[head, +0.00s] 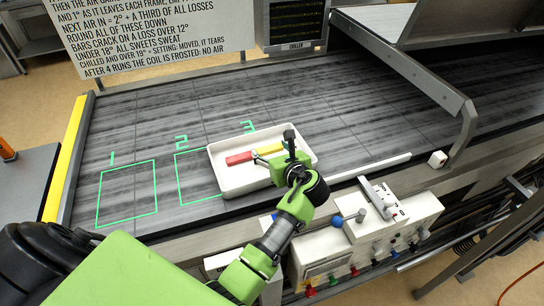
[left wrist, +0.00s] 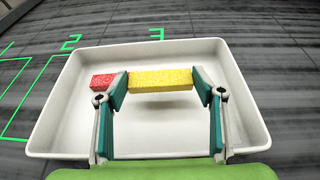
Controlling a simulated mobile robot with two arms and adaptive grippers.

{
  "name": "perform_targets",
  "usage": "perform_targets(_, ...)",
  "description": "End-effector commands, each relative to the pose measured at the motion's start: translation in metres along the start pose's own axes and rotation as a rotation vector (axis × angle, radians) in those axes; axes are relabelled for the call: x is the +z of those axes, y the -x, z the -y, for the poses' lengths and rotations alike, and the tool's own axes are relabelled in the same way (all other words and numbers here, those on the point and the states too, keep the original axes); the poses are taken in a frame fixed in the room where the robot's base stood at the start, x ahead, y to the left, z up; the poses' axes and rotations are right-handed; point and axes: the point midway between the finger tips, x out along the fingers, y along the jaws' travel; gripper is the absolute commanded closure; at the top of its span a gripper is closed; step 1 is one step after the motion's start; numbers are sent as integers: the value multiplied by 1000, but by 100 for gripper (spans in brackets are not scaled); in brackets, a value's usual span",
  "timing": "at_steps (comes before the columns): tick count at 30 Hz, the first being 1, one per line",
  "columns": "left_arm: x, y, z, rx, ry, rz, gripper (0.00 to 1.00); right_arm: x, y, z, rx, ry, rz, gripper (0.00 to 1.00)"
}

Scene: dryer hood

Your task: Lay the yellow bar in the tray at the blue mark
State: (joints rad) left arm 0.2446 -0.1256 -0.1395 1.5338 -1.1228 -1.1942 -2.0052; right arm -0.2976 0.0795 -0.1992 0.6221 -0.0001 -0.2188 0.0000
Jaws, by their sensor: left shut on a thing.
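The yellow bar (head: 267,150) is in or just above the white tray (head: 230,184); I cannot tell whether it touches the floor. My left gripper (head: 273,148) is shut on it, one finger at each end. The left wrist view shows the yellow bar (left wrist: 160,80) between the teal pads of the left gripper (left wrist: 160,88). A red bar (head: 238,158) lies in the tray, in line with the yellow one and close to its left end, partly behind the left finger in the wrist view (left wrist: 103,81). I see no blue mark in the tray. My right gripper is out of view.
The tray stands on a dark belt (head: 360,120) over the green outline numbered 3, beside outline 2 (head: 182,138). Outline 1 (head: 127,193) is empty. A control box (head: 385,230) with knobs is at the front. A metal hood (head: 460,25) stands at the right.

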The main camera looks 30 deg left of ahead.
Motion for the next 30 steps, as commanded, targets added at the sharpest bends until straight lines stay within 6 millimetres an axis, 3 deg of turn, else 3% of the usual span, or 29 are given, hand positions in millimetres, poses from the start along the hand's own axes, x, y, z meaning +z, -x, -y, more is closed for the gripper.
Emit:
perform_targets(10, -31, -17, 4, -1, -2, -1, 59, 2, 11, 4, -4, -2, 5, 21)
perform_targets(21, -35, -19, 4, -1, -1, 0, 59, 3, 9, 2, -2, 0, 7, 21)
perform_targets(22, -35, -18, 4, -1, 0, 0, 33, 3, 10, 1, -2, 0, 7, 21)
perform_targets(23, -35, -18, 4, -1, 0, -1, 25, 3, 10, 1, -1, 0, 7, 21)
perform_targets(24, -35, -18, 4, -1, 0, -1, 21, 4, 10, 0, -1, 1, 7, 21)
perform_targets(30, -35, -18, 4, -1, 0, -1, 21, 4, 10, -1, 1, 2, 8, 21)
